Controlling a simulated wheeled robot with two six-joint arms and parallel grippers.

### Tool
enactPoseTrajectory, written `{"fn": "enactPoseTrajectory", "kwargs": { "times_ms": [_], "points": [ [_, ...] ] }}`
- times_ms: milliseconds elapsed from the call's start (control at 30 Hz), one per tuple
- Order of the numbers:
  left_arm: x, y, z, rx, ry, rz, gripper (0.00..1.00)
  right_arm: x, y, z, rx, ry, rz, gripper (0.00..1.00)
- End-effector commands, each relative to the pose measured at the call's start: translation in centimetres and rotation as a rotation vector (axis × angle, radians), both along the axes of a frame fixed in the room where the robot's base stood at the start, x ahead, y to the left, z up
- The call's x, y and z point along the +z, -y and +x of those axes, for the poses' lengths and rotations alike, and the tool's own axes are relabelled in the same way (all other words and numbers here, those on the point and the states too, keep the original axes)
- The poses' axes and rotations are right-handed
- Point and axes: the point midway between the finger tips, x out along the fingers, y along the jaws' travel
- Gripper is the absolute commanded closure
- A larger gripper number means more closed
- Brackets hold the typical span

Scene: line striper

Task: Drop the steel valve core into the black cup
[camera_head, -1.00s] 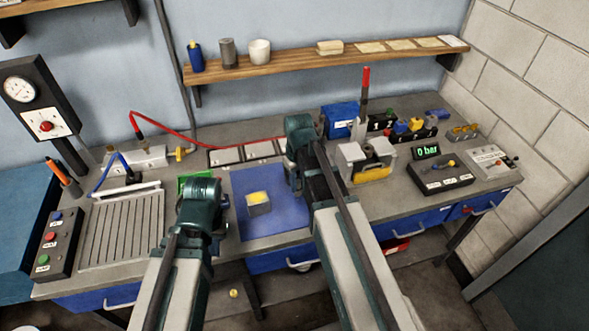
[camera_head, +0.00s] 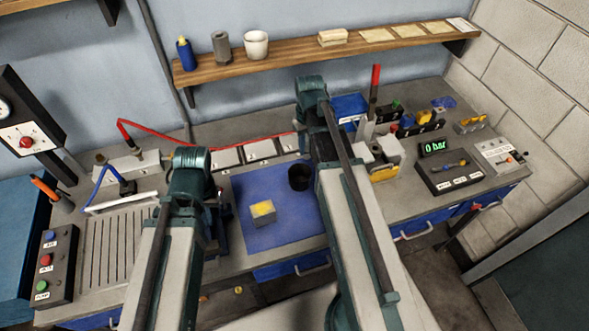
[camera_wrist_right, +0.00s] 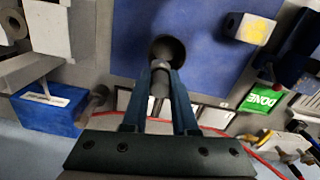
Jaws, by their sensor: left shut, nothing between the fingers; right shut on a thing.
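The black cup (camera_head: 300,177) stands on the blue mat near its right edge, beside my right arm. In the right wrist view the cup's dark round mouth (camera_wrist_right: 170,47) lies just beyond my right fingertips. My right gripper (camera_wrist_right: 160,68) is shut on the steel valve core (camera_wrist_right: 159,88), a grey cylinder between the fingers. The core's end appears at the near rim of the cup; I cannot tell its height over it. In the head view my arm hides the core. My left gripper (camera_head: 216,236) is shut and empty, left of the mat, its fingertips poorly visible.
A pale block with a yellow top (camera_head: 262,213) sits on the blue mat (camera_head: 275,236), left of the cup. A green DONE plate (camera_wrist_right: 263,99) and a blue box (camera_wrist_right: 48,106) show in the right wrist view. A grey clamp fixture (camera_head: 378,157) stands right of my right arm.

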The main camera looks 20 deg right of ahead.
Motion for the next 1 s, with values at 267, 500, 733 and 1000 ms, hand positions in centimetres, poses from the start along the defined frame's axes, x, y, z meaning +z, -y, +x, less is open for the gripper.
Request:
{"fn": "enactPoseTrajectory", "kwargs": {
  "times_ms": [267,500,733,1000],
  "points": [
    [-0.1,0.0,-0.1,0.000,0.000,0.000,1.00,-0.1,0.0,0.0,0.000,0.000,0.000,1.00],
    [-1.5,0.0,0.0,-0.002,0.000,0.000,1.00,-1.5,0.0,0.0,0.001,0.000,0.000,1.00],
    [-4.1,0.0,0.0,-0.005,0.000,0.001,1.00,-4.1,0.0,0.0,0.001,0.000,0.000,1.00],
    [-6.1,0.0,0.0,-0.011,-0.001,0.002,1.00,-6.1,0.0,0.0,0.001,0.000,0.000,1.00]
  ]
}}
